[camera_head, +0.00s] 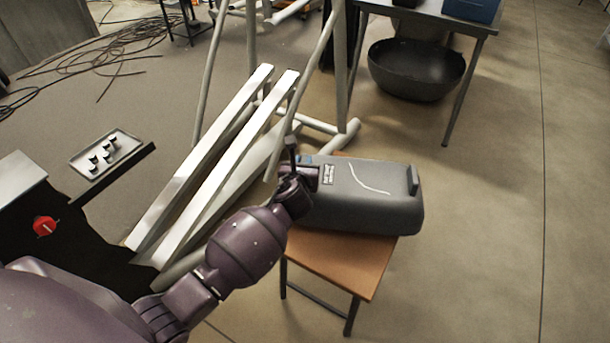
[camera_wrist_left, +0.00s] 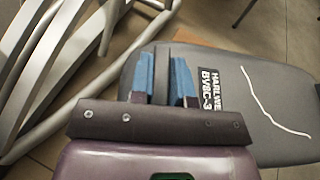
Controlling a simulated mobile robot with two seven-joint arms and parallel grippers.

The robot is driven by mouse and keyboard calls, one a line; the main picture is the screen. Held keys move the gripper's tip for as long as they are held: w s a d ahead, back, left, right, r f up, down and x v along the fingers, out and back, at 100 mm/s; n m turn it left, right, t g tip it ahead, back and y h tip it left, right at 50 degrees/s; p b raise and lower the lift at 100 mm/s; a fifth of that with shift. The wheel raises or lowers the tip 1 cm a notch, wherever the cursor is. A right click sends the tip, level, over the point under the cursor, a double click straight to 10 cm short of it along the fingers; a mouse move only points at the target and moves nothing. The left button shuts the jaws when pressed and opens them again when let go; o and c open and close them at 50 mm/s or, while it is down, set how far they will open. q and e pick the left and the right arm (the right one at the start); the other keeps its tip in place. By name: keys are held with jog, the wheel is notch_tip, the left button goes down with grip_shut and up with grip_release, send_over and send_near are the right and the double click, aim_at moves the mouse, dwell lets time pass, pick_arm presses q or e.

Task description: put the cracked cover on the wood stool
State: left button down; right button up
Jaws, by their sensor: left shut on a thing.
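The cracked cover (camera_head: 372,205) is a dark grey, rounded shell with a white crack line and a lettered label. It lies level over the back part of the wood stool (camera_head: 345,262); I cannot tell whether it rests fully on the seat. My left gripper (camera_head: 314,176) is shut on the cover's left end. In the left wrist view, the blue finger pads (camera_wrist_left: 165,82) close on a dark part of the cover (camera_wrist_left: 235,105). The front of the stool's brown seat is bare. My right gripper is not in view.
Pale metal beams (camera_head: 215,160) and a tube frame stand left of the stool. A workbench (camera_head: 430,14) with a large dark bowl (camera_head: 415,72) below it is behind. A small tray (camera_head: 105,152) lies at left. The floor at right is clear.

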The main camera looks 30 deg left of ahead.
pick_arm(q)
notch_tip(320, 180, down, 4)
jog(key=shift+s+r+b, duration=0.1)
jog(key=shift+b, duration=0.75)
jog(key=shift+f, duration=0.3)
jog(key=shift+r, duration=0.3)
jog(key=shift+f, duration=0.15)
jog(key=c, duration=1.1)
grip_release()
jog(key=shift+f, duration=0.1)
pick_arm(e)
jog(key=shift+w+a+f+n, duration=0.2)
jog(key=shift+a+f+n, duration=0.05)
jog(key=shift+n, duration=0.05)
